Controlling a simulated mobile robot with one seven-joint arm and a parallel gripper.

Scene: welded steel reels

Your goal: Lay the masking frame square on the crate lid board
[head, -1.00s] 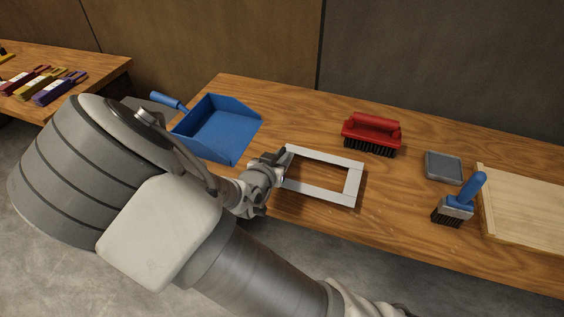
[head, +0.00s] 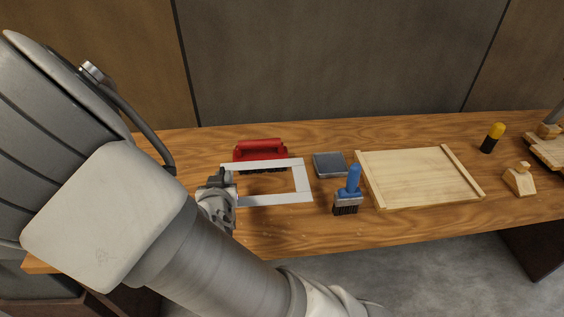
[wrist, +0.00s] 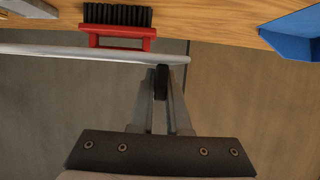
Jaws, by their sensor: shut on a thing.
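The masking frame (head: 304,181) is a flat, light grey rectangular frame with an open middle. My gripper (head: 222,190) is shut on its left side and holds it above the bench, left of the blue-handled brush. In the wrist view the frame (wrist: 90,52) shows edge-on as a thin bar, with my gripper's fingers (wrist: 160,82) closed at its edge. The crate lid board (head: 415,175) is a pale wooden panel with raised strips along its left and right edges. It lies on the bench to the right, apart from the frame, with nothing on it.
A red brush (head: 260,150) stands behind the frame. A grey tray-like block (head: 330,164) and an upright blue-handled brush (head: 348,190) stand between frame and board. A yellow-and-black tool (head: 492,138) and a small wooden block (head: 520,179) are right of the board.

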